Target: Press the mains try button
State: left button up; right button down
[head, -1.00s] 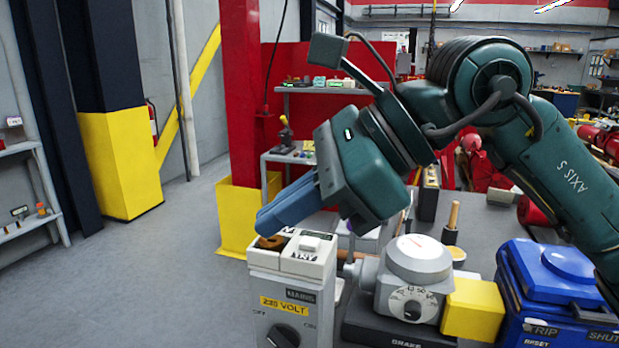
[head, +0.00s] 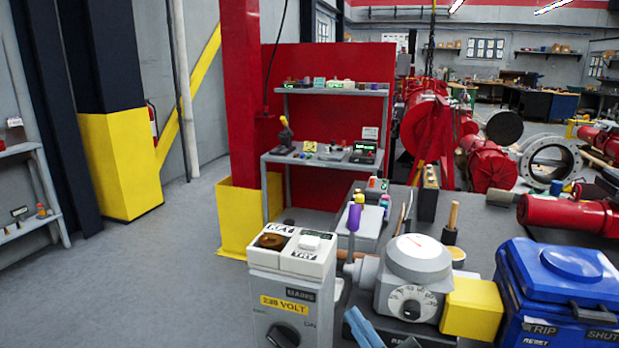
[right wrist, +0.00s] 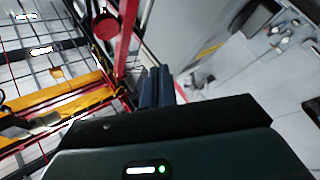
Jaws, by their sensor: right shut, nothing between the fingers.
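The fingers are shut and empty in the right wrist view (right wrist: 156,74). My left gripper is not in view.
Right of the box stands a grey valve actuator (head: 410,285) with a dial and a yellow block (head: 473,308). A blue box (head: 565,285) with TRIP and SHUT labels is farther right. The space above the box is clear.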

jog(key=s+d+f+m+g+h, duration=0.2)
jog(key=s+f, duration=0.3)
jog(key=f, duration=0.4)
jog(key=s+d+f+m+g+h, duration=0.2)
jog(key=s+f+m+g+h, duration=0.1)
jog(key=f, duration=0.5)
jog(key=s+d+f+m+g+h, duration=0.2)
jog(key=s+f+m, duration=0.3)
jog(key=s+f, duration=0.3)
jog(key=shift+d+f+g+h, duration=0.3)
jog(key=shift+f+g, duration=0.4)
jog(key=shift+f, duration=0.1)
jog(key=shift+w, duration=0.1)
